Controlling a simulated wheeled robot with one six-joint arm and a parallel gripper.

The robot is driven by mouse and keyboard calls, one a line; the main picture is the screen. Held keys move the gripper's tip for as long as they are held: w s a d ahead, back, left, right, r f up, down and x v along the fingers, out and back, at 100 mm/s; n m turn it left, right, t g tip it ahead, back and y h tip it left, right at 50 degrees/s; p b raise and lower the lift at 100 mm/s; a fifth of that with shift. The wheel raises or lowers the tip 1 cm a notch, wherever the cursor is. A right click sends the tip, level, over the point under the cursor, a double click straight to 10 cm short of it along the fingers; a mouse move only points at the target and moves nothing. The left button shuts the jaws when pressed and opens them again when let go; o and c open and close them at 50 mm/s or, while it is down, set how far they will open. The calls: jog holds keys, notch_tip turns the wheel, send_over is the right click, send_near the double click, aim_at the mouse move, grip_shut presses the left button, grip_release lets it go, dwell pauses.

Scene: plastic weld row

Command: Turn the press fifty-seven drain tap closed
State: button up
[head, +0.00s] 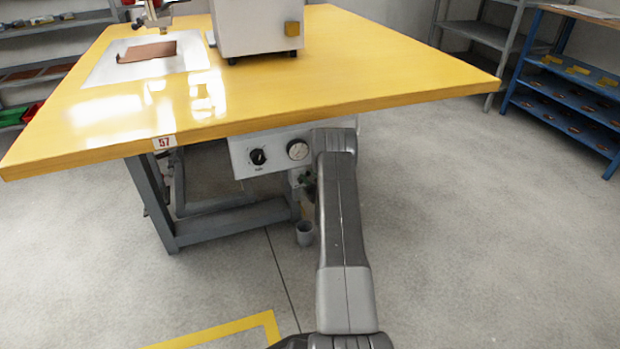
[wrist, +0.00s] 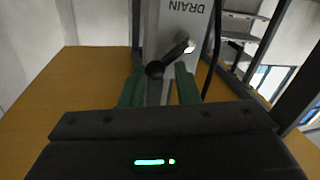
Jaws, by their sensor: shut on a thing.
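The press is the yellow-topped bench (head: 400,75) with a red and white 57 label (head: 164,142) on its front edge. Its drain tap shows in the wrist view as a dark handle (wrist: 172,57) with a pale, bright end, set slantwise below an upside-down DRAIN label (wrist: 188,6). My gripper (wrist: 159,80) has its two green fingers on either side of the tap and is shut on it. The exact contact is dark and hard to see. In the head view my arm hides the gripper, and only part of the tap fitting (head: 299,179) shows beside it.
A grey panel with a black knob (head: 257,157) and a round gauge (head: 297,150) hangs under the bench top. A small grey cup (head: 305,233) stands on the floor below. A blue rack (head: 565,85) stands far right. The floor at right is clear.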

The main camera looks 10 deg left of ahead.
jog(key=n, duration=0.2)
jog(key=s+a+n+h, duration=0.1)
jog(key=n, duration=0.1)
jog(key=shift+s+a+r+n+g, duration=0.1)
jog(key=shift+n+g, duration=0.3)
jog(key=shift+s+a+n+h, duration=0.2)
jog(key=shift+a+n+h, duration=0.05)
jog(key=shift+n, duration=0.55)
jog(key=shift+s+a+n+h, duration=0.15)
jog(key=shift+a+n+h, duration=0.1)
jog(key=shift+n, duration=0.55)
jog(key=shift+d, duration=0.1)
jog(key=o, duration=0.9)
jog(key=shift+o, duration=0.5)
jog(key=shift+r, duration=0.2)
